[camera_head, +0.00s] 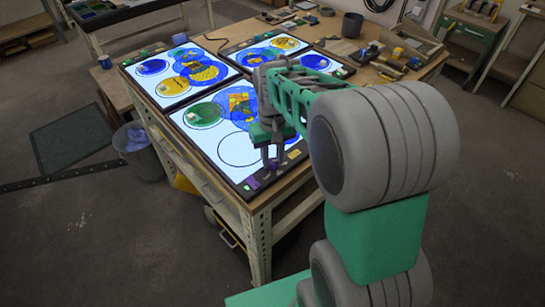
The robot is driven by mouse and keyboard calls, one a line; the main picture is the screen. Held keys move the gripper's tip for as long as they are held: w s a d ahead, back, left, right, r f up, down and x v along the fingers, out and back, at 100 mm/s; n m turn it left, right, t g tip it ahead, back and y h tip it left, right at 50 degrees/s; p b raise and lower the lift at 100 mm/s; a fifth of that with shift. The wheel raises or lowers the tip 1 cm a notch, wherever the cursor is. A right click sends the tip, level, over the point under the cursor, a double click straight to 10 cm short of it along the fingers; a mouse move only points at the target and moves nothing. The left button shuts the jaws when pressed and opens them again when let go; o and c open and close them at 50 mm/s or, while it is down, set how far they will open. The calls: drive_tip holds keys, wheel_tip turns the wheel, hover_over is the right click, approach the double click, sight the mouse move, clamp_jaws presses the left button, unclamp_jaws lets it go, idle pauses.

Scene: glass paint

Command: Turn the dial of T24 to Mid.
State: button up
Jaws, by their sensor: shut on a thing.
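My gripper (272,163) points down at the dark front strip of the nearest light panel (216,151). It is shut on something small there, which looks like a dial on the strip. The fingers hide most of it, so its pointer and setting cannot be read. A purple tag (252,184) lies on the strip to the left of the fingers, and a yellow tag (294,153) to the right. No T24 or Mid lettering is legible at this size.
More lit panels with blue, yellow and green round pieces cover the wooden table. A dark cup (352,25) and wooden trays stand at the back right. A bin (140,150) stands on the floor at left. My arm covers the table's right front.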

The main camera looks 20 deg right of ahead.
clamp_jaws()
drive_tip(key=shift+m, duration=0.5)
drive_tip(key=m, duration=0.4)
drive_tip(key=shift+r+m+p, duration=0.1)
drive_tip(key=shift+m+p, duration=0.2)
drive_tip(key=shift+p, duration=0.1)
drive_tip(key=m, duration=0.6)
drive_tip(key=o, duration=0.9)
unclamp_jaws()
drive_tip(key=shift+o, duration=0.2)
